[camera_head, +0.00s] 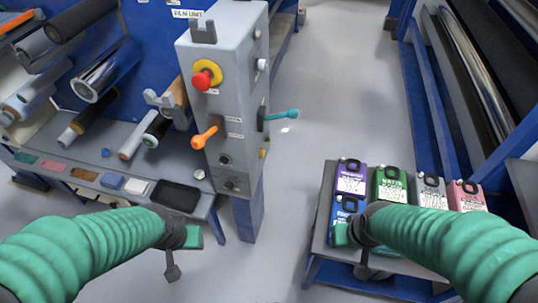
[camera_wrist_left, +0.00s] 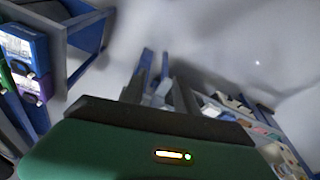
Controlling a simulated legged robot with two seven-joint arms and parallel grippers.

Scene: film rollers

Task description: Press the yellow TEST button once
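A grey control cabinet (camera_head: 223,100) stands on a blue post in the head view. A small yellow button (camera_head: 263,153) shows low on its right side face; its lettering is too small to read. My left gripper (camera_head: 172,268) hangs low in front of the left bench, well apart from the cabinet. In the left wrist view its two dark fingers (camera_wrist_left: 162,92) stand apart with nothing between them. My right gripper (camera_head: 372,262) is at the front of the right-hand table, mostly hidden by its own arm, so its opening does not show.
The cabinet carries a red knob on a yellow base (camera_head: 203,77), an orange lever (camera_head: 205,137) and a teal lever (camera_head: 283,114) sticking out right. Film rollers (camera_head: 107,68) lie left. The floor (camera_head: 335,80) between is clear.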

